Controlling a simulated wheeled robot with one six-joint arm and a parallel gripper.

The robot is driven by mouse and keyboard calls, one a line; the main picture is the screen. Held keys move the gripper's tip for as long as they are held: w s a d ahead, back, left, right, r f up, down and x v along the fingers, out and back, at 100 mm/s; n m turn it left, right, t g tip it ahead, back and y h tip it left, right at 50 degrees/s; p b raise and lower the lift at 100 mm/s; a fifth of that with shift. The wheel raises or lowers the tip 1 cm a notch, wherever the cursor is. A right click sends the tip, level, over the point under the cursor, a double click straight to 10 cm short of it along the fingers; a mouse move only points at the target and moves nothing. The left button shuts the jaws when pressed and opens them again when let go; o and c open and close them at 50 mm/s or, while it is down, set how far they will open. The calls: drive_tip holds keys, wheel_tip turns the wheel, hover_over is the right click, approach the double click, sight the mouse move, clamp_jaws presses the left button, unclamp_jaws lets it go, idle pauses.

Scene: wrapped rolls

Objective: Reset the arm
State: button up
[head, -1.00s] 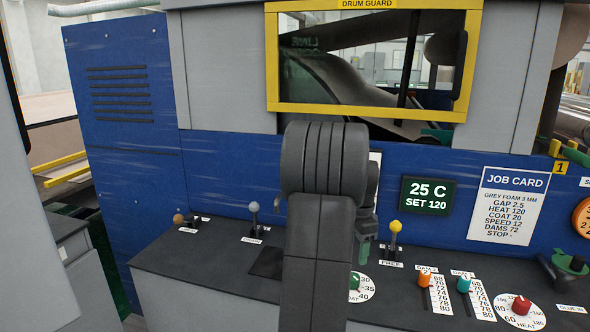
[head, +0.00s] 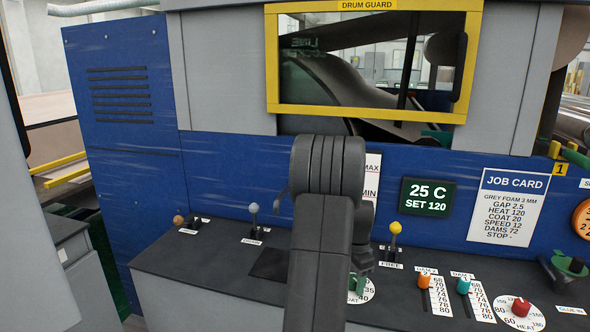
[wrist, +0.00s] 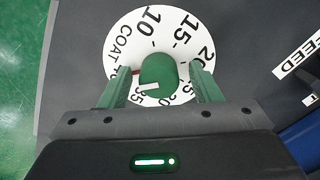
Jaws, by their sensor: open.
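My gripper (wrist: 163,72) is open in the wrist view. Its green fingers stand on either side of the green coat knob (wrist: 158,74). I cannot tell whether either finger touches the knob. The knob sits on a round white dial (wrist: 143,28) marked COAT with numbers around it. In the head view my arm rises in the middle, and my gripper (head: 358,283) is low over the coat dial (head: 366,297), hiding most of it.
Left of the arm are a grey-knobbed lever (head: 253,208) and a brown-knobbed lever (head: 179,220). Right of it are a yellow-knobbed lever (head: 395,228), an orange slider (head: 424,282), a teal slider (head: 463,286) and a red heat knob (head: 521,307). A yellow-framed drum guard (head: 370,111) stands behind.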

drive_tip(key=n, duration=0.4)
drive_tip(key=shift+n, duration=0.4)
drive_tip(key=n, duration=1)
drive_tip(key=shift+r+p, duration=0.1)
drive_tip(key=shift+p, duration=0.3)
drive_tip(key=shift+n, duration=2.6)
